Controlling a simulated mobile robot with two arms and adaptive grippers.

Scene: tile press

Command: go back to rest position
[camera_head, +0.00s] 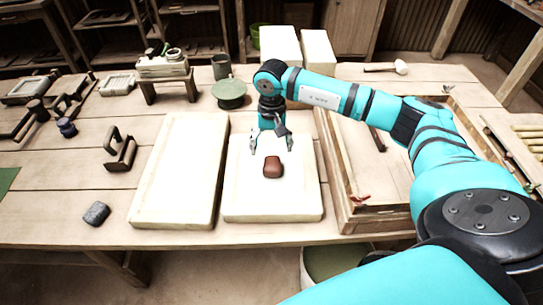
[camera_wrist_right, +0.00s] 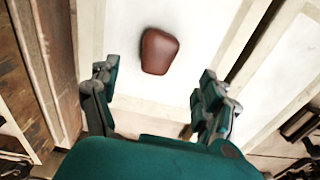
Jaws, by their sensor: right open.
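A reddish-brown lump of clay (camera_head: 272,167) sits on the right-hand white slab (camera_head: 245,205) on the table. It also shows in the right wrist view (camera_wrist_right: 159,51), ahead of the fingers. My right gripper (camera_head: 271,146) is above the slab, just behind the lump. Its fingers are apart and nothing is between them; in the right wrist view the open fingers (camera_wrist_right: 158,95) stand clear of the lump. My left gripper is not in view.
A second white slab (camera_head: 180,170) lies to the left. A wooden frame tray (camera_head: 345,190) stands close on the right. A dark grey block (camera_head: 96,213), a wood-handled tool (camera_head: 121,152) and a green round stand (camera_head: 229,92) are on the table. A mallet (camera_head: 400,67) lies at the back right.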

